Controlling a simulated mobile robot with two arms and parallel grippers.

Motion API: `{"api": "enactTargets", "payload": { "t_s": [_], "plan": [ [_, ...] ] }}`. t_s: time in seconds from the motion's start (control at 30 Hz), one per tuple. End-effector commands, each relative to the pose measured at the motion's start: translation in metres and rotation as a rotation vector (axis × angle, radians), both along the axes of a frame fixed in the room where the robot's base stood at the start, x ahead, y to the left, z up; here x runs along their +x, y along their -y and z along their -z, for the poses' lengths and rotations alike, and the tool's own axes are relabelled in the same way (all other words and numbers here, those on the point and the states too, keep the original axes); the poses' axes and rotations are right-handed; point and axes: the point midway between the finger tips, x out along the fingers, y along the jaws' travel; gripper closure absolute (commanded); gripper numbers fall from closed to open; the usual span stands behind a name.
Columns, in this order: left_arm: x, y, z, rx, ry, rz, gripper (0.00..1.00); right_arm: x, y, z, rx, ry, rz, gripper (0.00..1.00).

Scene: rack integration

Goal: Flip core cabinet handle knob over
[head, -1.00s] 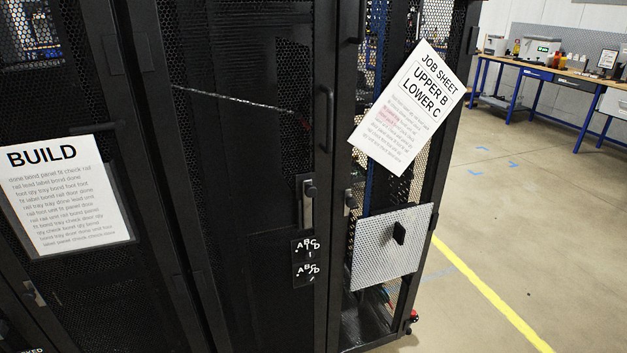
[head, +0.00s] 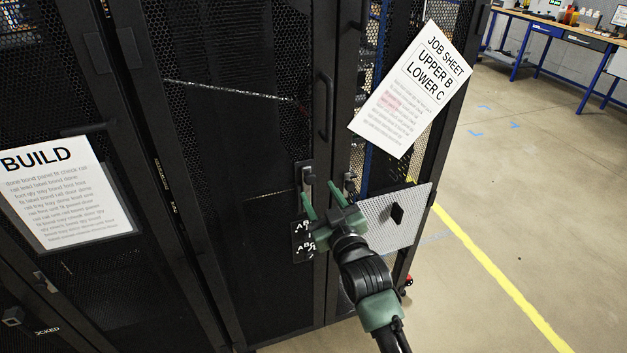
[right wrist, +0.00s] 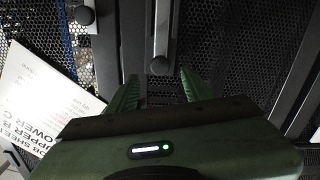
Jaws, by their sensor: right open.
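A latch handle with a dark round knob (head: 308,174) sits on the edge of the middle black mesh door. In the right wrist view its light grey lever (right wrist: 161,28) stands upright, with the knob (right wrist: 160,66) at its lower end. My right gripper (head: 321,197) is open and empty in front of the cabinet, just below that knob in the head view. In the right wrist view the knob lies between and just beyond my fingertips (right wrist: 159,78), apart from them. A second knobbed latch (head: 350,182) is on the frame to the right. Which cabinet is the core one, I cannot tell.
ABCD labels (head: 300,246) are partly hidden behind my right gripper. A tilted job sheet (head: 412,88) and a perforated grey panel (head: 413,220) with a black handle are at right. A BUILD sheet (head: 62,195) hangs at left. Open floor (head: 540,210) lies right.

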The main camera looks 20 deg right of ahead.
Motion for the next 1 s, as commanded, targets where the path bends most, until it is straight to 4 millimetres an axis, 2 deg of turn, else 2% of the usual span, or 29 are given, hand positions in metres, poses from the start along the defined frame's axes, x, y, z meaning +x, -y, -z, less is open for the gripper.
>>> {"api": "enactTargets", "payload": {
  "t_s": [0.1,0.3,0.63,0.8,0.83,1.0],
  "plan": [
    [-0.002,0.0,-0.007,0.0,-0.002,0.0,0.5,0.021,-0.001,-0.003,0.0,0.0,0.0,0.5],
    [-0.002,0.0,-0.01,0.0,-0.002,0.0,0.5,0.041,-0.001,0.0,0.0,-0.002,-0.001,0.5],
    [-0.001,0.0,-0.01,0.0,-0.002,0.0,0.5,0.045,-0.002,0.001,0.0,-0.002,-0.001,0.5],
    [-0.001,0.0,-0.01,0.0,-0.002,0.0,0.5,0.045,-0.001,0.001,0.0,-0.002,-0.001,0.97],
    [-0.001,0.0,-0.01,0.0,-0.002,0.0,0.5,0.045,-0.001,0.001,0.0,-0.002,-0.001,1.0],
    [-0.001,0.0,-0.01,0.0,-0.001,0.0,0.5,0.045,-0.001,0.001,0.0,-0.002,-0.001,1.0]
  ]
}}
